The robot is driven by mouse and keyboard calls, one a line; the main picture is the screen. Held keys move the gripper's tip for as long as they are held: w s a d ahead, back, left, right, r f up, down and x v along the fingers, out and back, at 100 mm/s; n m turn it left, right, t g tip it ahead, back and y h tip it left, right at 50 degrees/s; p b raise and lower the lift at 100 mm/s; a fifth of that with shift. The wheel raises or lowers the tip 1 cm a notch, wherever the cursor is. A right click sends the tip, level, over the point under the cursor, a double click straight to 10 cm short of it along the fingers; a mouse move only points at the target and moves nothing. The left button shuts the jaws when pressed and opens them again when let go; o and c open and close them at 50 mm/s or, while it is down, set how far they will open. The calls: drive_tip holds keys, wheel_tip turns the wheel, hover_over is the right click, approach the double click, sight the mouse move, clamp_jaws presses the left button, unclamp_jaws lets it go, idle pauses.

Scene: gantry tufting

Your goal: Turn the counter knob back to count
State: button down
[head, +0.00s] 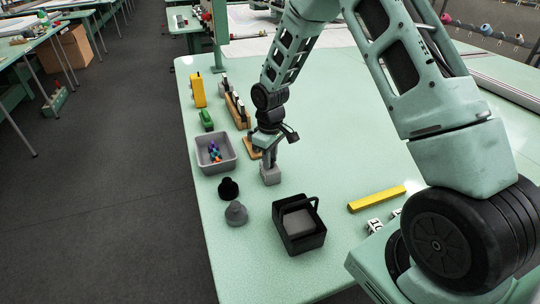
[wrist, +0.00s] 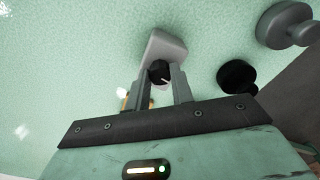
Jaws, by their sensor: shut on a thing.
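The counter is a small light grey block (head: 270,176) standing on the green table below my gripper. It also shows in the wrist view (wrist: 168,45). Its round black knob (wrist: 159,72) carries a thin pale mark. My gripper (wrist: 161,78) has its two fingers closed on either side of the knob. In the head view my gripper (head: 268,158) comes down onto the counter from above, and its fingers hide the knob there.
A grey bin (head: 228,163) with small coloured pieces stands left of the counter. A black knobbed piece (head: 228,189) and a grey one (head: 236,214) stand front left. A black open box (head: 281,236) is in front. A yellow bar (head: 377,199) lies right.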

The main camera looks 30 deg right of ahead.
drive_tip(key=shift+n, duration=0.7)
drive_tip(key=c, duration=1.2)
unclamp_jaws()
wheel_tip(320, 180, up, 18)
drive_tip(key=shift+f+b, duration=0.25)
drive_tip(key=shift+b, duration=0.2)
